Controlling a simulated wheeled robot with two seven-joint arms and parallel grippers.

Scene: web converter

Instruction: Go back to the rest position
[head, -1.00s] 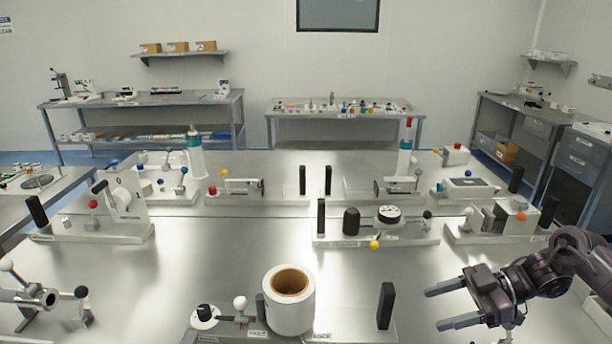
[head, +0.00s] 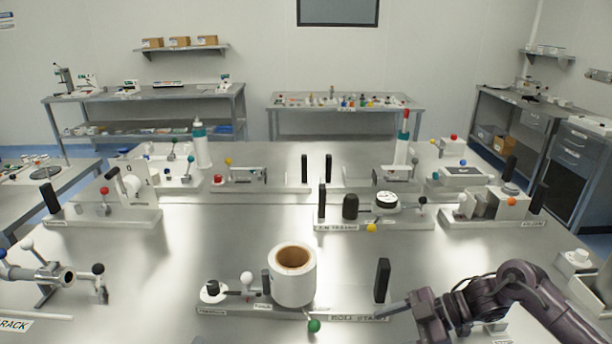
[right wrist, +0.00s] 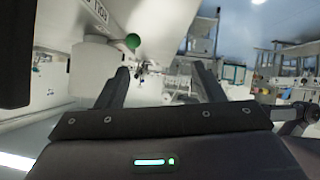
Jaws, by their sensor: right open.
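My right gripper (head: 398,322) is at the lower right of the head view, beside the right end of the roll stand, with its arm coming in from the right. In the right wrist view its two fingers (right wrist: 158,90) are spread apart with nothing between them. A green ball knob (right wrist: 132,41) shows beyond the left finger there, apart from it. In the head view the roll stand (head: 345,312) carries a white roll with a brown core (head: 293,275), and the green knob (head: 314,326) is at its front edge. My left gripper is not in view.
A black upright post (head: 382,280) stands on the roll stand close to my right gripper. A unit with black handles (head: 375,218) sits farther back. A metal rack device (head: 45,272) is at the left. The steel table is bare between the units.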

